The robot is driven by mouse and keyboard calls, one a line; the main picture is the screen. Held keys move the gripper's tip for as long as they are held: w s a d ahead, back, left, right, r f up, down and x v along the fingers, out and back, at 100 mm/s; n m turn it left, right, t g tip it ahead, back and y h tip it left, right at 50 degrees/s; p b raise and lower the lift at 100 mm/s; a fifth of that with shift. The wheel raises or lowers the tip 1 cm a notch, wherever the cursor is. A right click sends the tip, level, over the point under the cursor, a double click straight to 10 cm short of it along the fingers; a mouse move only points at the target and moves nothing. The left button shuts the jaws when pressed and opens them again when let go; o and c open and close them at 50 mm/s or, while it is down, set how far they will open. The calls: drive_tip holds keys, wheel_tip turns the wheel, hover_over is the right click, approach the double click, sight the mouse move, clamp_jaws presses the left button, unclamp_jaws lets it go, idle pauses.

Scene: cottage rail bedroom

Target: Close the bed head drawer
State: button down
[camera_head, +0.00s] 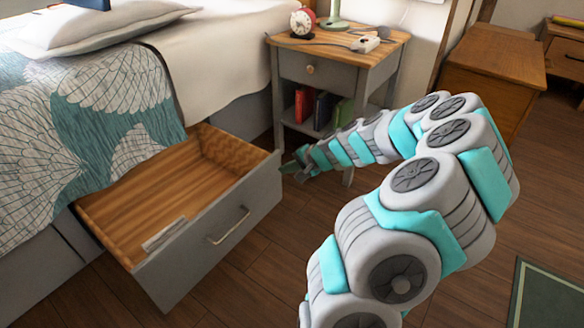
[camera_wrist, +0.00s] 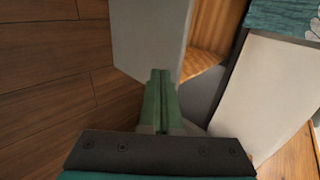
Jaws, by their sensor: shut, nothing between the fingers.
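The bed head drawer (camera_head: 215,235) is pulled out from under the bed, with a grey front, a metal handle (camera_head: 229,226) and a wooden inside. A small light-coloured item (camera_head: 164,234) lies in it near the front. My gripper (camera_head: 290,168) is at the drawer front's far right end, beside the nightstand. In the wrist view the shut green fingers (camera_wrist: 160,88) point at the end of the grey drawer front (camera_wrist: 150,40), with nothing between them. I cannot tell whether they touch it. The handle is hidden in the wrist view.
A grey nightstand (camera_head: 318,68) with a wooden top, clock, lamp base and books stands just behind my gripper. The bed (camera_head: 85,110) is at the left. A wooden chest (camera_head: 500,75) stands at the right. The floor in front of the drawer is clear.

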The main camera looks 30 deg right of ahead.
sight(261, 169)
drive_tip(key=shift+w+a+f+b, duration=0.1)
drive_tip(key=shift+w+a+f, duration=0.35)
drive_tip(key=shift+w, duration=0.65)
drive_tip(key=shift+w+a+f+b, duration=0.1)
drive_tip(key=shift+w+a+f, duration=0.35)
drive_tip(key=shift+w, duration=0.7)
drive_tip(key=shift+w+a+f+b, duration=0.1)
drive_tip(key=shift+w+a+f, duration=0.35)
drive_tip(key=shift+w, duration=0.65)
drive_tip(key=shift+w+f, duration=0.1)
drive_tip(key=w+a, duration=0.3)
drive_tip(key=w, duration=0.7)
drive_tip(key=w+a, duration=0.4)
drive_tip(key=w, duration=0.6)
drive_tip(key=w+a+p, duration=0.1)
drive_tip(key=w+a, duration=0.3)
drive_tip(key=w, duration=0.6)
drive_tip(key=shift+w, duration=0.15)
drive_tip(key=shift+d, duration=0.1)
